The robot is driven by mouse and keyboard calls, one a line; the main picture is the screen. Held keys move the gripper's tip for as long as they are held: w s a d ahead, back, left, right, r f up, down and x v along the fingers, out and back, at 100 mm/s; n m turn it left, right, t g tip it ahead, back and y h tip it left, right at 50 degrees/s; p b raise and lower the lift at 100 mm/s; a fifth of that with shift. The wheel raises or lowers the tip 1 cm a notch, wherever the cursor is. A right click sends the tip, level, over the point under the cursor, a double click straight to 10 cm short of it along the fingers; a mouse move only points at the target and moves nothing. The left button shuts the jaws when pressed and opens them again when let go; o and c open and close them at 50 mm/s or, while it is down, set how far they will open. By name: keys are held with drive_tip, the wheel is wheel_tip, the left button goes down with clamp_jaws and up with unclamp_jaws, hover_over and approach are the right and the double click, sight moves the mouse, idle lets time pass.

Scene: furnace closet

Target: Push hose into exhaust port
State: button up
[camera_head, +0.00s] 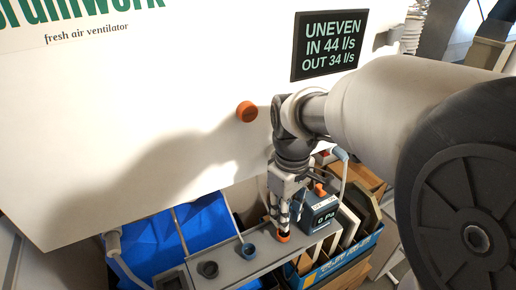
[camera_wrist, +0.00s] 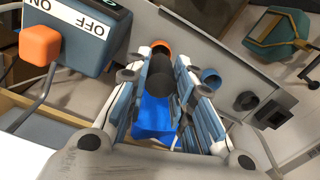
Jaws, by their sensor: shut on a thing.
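My gripper (camera_head: 281,213) points down at the grey shelf in the head view. In the wrist view, my gripper (camera_wrist: 160,85) is shut on a short black tube, which I take for the hose end (camera_wrist: 158,82). An orange ring (camera_wrist: 160,46) lies at the tube's far end; it also shows just below my fingertips in the head view (camera_head: 281,237). I cannot tell whether the tube is inside it or only against it. A blue ring port (camera_head: 248,250) and a black port (camera_head: 208,269) sit to its left. Which port is the exhaust is not readable.
A gauge box (camera_head: 321,213) reading 0 Pa stands close at the right, with an orange-capped lever (camera_wrist: 40,45). The white ventilator panel (camera_head: 130,100) carries an orange knob (camera_head: 247,111). A sign (camera_head: 329,45) reads UNEVEN.

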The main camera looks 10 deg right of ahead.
drive_tip(key=shift+f+b, duration=1.1)
drive_tip(key=shift+f, duration=0.45)
drive_tip(key=o, duration=1.1)
drive_tip(key=shift+c, duration=0.2)
drive_tip(key=shift+r, duration=0.1)
drive_tip(key=shift+r+p, duration=3.35)
drive_tip(key=shift+r, duration=0.6)
